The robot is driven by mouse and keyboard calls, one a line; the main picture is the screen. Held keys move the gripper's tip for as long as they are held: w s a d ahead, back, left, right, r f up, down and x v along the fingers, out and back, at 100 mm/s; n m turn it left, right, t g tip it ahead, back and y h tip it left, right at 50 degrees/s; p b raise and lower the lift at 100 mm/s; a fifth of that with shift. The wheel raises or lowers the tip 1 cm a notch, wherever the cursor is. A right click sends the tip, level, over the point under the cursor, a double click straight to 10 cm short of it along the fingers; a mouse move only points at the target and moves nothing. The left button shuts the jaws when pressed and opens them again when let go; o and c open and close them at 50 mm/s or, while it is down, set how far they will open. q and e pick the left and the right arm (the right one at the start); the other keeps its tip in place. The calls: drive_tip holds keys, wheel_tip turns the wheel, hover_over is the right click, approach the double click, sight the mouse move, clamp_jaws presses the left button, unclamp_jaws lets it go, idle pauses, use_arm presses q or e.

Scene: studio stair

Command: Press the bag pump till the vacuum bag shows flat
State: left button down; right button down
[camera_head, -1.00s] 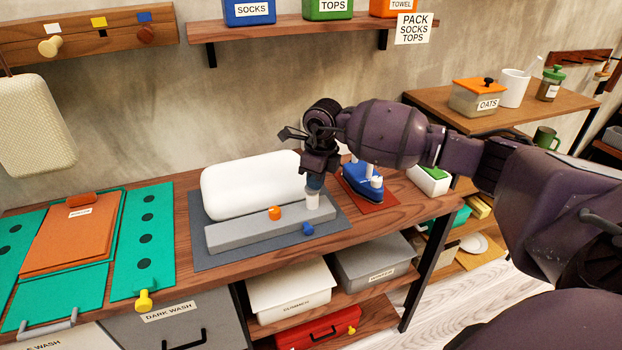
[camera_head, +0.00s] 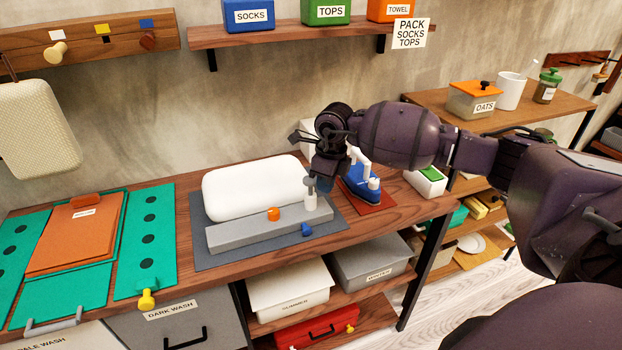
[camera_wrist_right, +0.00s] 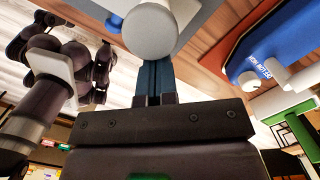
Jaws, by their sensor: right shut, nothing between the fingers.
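The vacuum bag (camera_head: 255,187) is a white, puffed-up cushion on the workbench in the head view. In front of it lies a long grey base (camera_head: 250,235). The bag pump (camera_head: 310,197), a pale upright post with a grey round cap, stands at its right end. My right gripper (camera_head: 324,184) is shut and empty, just right of the pump cap and near its height. In the right wrist view, the gripper's blue fingers (camera_wrist_right: 155,82) are together, with the round white cap partly in front of their tips. No left gripper shows clearly.
An orange knob (camera_head: 273,214) and a blue piece (camera_head: 306,230) sit on or beside the base. Right of my gripper, a blue iron-like object (camera_head: 357,186) stands on a red mat. Teal and orange folding boards (camera_head: 72,232) lie left.

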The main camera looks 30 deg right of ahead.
wheel_tip(320, 180, up, 10)
drive_tip(key=shift+s+d+r+p, duration=0.2)
drive_tip(key=shift+s+d+p, duration=0.1)
drive_tip(key=shift+s, duration=0.1)
idle(0.6)
